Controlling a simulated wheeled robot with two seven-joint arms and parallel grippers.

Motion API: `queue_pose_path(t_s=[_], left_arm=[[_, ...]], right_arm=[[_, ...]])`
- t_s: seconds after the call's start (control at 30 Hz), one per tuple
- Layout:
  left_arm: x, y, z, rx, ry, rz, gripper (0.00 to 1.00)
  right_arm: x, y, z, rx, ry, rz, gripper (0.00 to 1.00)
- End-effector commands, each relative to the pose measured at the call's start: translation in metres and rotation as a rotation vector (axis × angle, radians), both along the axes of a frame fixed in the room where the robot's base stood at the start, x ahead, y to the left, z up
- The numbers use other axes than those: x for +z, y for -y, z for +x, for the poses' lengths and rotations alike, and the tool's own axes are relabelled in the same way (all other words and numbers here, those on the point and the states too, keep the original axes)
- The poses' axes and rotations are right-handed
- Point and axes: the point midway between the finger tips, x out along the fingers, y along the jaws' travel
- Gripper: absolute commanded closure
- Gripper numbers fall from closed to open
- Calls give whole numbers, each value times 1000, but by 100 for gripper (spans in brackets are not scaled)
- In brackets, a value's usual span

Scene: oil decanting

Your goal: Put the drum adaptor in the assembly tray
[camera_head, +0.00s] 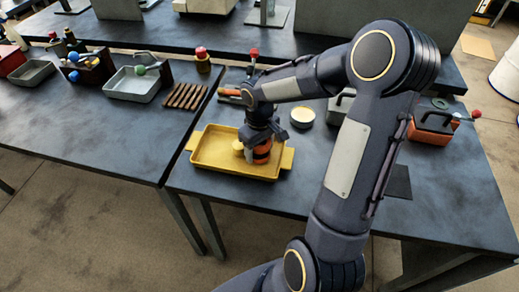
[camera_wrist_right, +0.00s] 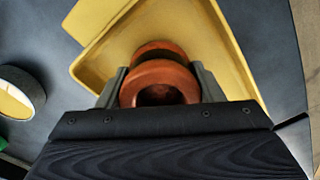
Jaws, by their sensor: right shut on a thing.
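The yellow assembly tray (camera_head: 205,163) lies on the near table, and it fills much of the right wrist view (camera_wrist_right: 105,25). My right gripper (camera_head: 260,145) reaches down over the right half of the tray. In the right wrist view, its two fingers (camera_wrist_right: 160,88) are closed on both sides of an orange-red ringed part with a round hole, which I take for the drum adaptor (camera_wrist_right: 160,72). The adaptor also shows below the gripper in the head view (camera_head: 262,155). It is inside the tray's outline; whether it touches the tray floor I cannot tell. My left gripper is out of view.
A small pale yellow round piece (camera_head: 238,147) shows in the tray, left of the gripper. A round cream-topped container (camera_head: 302,116) stands right of the tray. An orange and grey box (camera_head: 432,125) is farther right. The left table holds a grey tray (camera_head: 135,84) and a dark slatted rack (camera_head: 185,95).

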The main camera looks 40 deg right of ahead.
Motion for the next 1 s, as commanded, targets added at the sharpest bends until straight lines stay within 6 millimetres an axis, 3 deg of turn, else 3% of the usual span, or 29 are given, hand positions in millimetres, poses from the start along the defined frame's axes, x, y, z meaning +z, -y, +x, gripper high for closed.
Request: queue_pose_path(t_s=[0.1,0.43,0.47,0.6,1.0], left_arm=[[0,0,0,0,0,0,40],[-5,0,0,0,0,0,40],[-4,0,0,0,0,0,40],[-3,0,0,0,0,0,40],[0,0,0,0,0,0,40]], right_arm=[[-10,0,0,2,0,0,75],[-14,0,0,1,2,0,75],[-13,0,0,1,0,0,37],[-13,0,-1,1,0,0,19],[-4,0,0,1,3,-1,18]])
